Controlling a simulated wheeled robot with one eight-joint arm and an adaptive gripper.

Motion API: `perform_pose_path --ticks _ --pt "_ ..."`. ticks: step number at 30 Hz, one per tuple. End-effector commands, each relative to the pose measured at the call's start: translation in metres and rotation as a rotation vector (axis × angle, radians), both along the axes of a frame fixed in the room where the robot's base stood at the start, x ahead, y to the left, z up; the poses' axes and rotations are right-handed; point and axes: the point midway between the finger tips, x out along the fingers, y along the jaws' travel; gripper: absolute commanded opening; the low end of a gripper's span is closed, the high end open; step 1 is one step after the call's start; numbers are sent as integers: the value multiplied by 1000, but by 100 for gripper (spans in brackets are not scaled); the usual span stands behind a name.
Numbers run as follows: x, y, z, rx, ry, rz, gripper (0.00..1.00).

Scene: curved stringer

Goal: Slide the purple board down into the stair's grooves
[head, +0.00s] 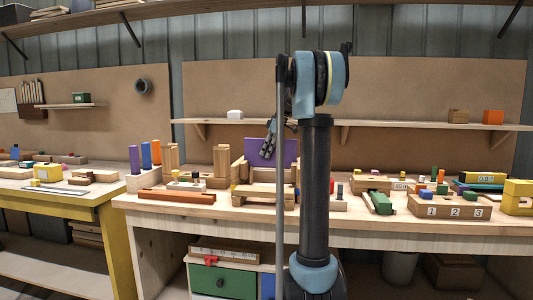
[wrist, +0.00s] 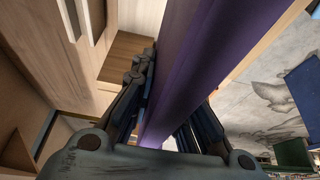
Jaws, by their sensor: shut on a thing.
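The purple board (head: 265,153) stands upright at the back of the wooden stair (head: 264,193) on the workbench. My gripper (head: 276,138) is at the board's upper edge, partly hidden by my own arm. In the wrist view, the fingers of my gripper (wrist: 172,105) lie on both sides of the purple board (wrist: 188,60), shut on it. The board runs as a long purple strip up through the wrist picture. Its lower edge is hidden behind the stair's pale wood in the head view, so I cannot tell how it sits in the grooves.
Left of the stair stand a rack with purple, blue and orange boards (head: 145,156) and a long red-brown bar (head: 177,195). To the right are a green block (head: 381,203) and a numbered wooden box (head: 449,208). A shelf (head: 385,124) runs along the wall behind.

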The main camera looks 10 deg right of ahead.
Motion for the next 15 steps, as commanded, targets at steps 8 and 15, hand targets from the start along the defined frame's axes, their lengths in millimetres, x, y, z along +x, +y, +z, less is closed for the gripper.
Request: perform_pose_path --ticks 8,15 --pt "0 0 -5 0 0 0 0" --pt "0 0 -10 0 0 0 0"
